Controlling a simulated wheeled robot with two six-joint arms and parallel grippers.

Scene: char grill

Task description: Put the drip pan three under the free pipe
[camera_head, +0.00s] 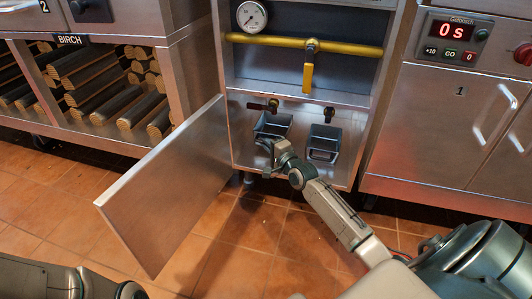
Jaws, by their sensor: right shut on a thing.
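Two dark grey drip pans stand inside the open cabinet at its bottom. The left drip pan (272,123) is below the left small pipe (258,106). The right drip pan (324,142) is below the right small pipe (328,115). My right gripper (267,142) is at the front of the left pan, shut on its front edge or handle; its fingers are small and partly hidden. No number can be read on either pan. My left gripper is not in view.
The cabinet door (165,185) stands open to the left. A yellow gas pipe (345,47) with a lever crosses above, under a round gauge (252,16). Birch logs (100,85) fill a rack at left. A closed cabinet (440,120) stands at right.

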